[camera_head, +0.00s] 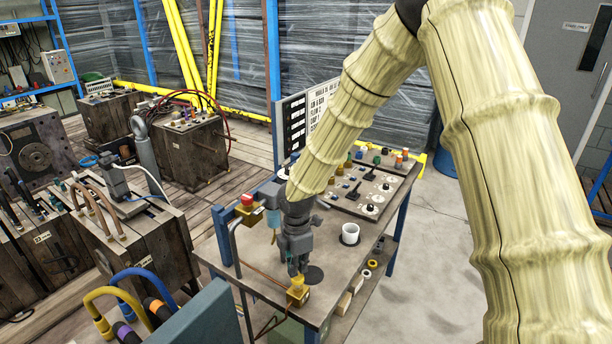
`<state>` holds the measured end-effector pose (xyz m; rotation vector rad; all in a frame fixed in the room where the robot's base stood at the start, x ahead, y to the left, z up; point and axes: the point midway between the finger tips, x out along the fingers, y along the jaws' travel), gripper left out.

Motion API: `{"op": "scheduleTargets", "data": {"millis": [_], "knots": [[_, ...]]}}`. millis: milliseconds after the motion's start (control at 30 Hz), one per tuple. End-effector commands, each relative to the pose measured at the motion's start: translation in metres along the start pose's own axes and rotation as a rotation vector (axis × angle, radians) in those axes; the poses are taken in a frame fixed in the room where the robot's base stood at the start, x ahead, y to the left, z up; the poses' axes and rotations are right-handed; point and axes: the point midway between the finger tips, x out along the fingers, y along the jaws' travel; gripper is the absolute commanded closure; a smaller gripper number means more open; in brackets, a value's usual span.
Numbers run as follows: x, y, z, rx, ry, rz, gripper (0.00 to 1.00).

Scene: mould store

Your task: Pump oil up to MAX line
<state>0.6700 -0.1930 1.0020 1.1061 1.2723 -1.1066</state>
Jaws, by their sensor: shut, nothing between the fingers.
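My gripper (294,271) is dark grey and points down at the near end of the workbench (335,275). Its fingers are shut and hold nothing. Its tips are right above or against a small yellow fitting (298,292) on the bench; I cannot tell whether they touch. A copper-coloured pipe runs from the fitting to the left. A small pale-blue vessel (272,217) stands behind and left of the gripper, partly hidden by it. I cannot make out an oil level or a MAX line.
A white cup (350,235) stands right of my gripper. A red button on a yellow box (247,203) is at the bench's left edge. A panel with several knobs (370,190) lies behind. Heavy mould blocks (140,240) fill the left.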

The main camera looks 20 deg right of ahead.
Motion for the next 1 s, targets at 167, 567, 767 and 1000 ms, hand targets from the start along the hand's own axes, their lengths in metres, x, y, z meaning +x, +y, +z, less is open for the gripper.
{"op": "scheduleTargets", "data": {"millis": [167,567,767,1000], "knots": [[-0.003,0.0,0.0,0.0,0.0,0.0,1.0],[-0.004,0.0,0.0,0.0,0.0,0.0,1.0],[-0.014,0.0,0.0,0.0,0.0,0.001,1.0],[-0.032,0.0,0.0,0.0,0.0,0.001,1.0]]}}
